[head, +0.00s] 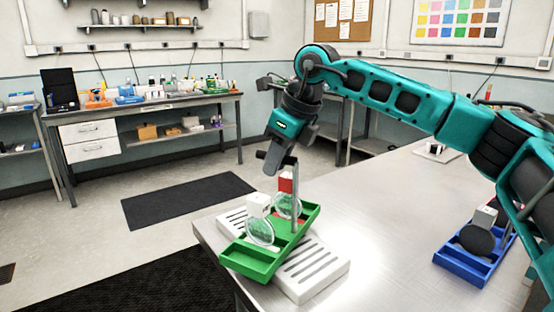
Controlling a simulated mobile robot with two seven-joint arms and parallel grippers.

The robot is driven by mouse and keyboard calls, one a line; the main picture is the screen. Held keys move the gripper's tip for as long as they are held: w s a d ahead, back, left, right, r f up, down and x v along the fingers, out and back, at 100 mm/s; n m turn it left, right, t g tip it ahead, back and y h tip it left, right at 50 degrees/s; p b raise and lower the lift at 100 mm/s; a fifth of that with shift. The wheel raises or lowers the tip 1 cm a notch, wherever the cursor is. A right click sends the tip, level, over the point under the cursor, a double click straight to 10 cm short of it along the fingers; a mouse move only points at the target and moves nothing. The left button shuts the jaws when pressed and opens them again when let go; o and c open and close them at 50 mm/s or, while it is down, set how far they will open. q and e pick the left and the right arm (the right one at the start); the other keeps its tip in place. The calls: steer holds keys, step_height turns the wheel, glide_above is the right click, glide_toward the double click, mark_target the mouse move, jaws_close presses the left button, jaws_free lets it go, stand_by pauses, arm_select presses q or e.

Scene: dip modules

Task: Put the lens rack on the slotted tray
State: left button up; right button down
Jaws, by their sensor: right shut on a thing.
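The lens rack is a green open tray (245,262) with an upright grey post. It carries two round clear lenses, one under a white block (258,205) and one under a red and white block (286,184). My right gripper (280,160) is above the rack, shut at the top of the post. The slotted tray (325,272) is pale with dark slots and lies under the rack at the table's near left corner. The rack lies crosswise over it, its near end reaching past the edge. I cannot tell whether they touch. My left gripper is out of view.
A blue rack (462,266) with a dark round disc and a pale block stands on the right of the metal table (385,225). The table's middle is clear. Dark mats lie on the floor, and a cluttered bench (150,103) stands behind.

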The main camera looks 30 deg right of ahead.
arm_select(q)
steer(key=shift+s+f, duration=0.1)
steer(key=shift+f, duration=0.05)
arm_select(e)
steer(key=c, duration=1)
jaws_free()
steer(key=shift+f, duration=0.1)
steer(key=shift+o, duration=0.2)
steer(key=shift+s+r, duration=0.1)
steer(key=shift+r, duration=0.35)
arm_select(q)
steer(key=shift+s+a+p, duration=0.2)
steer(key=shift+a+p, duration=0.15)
steer(key=shift+p, duration=0.15)
arm_select(e)
steer(key=v, duration=1.1)
steer(key=shift+r, duration=0.2)
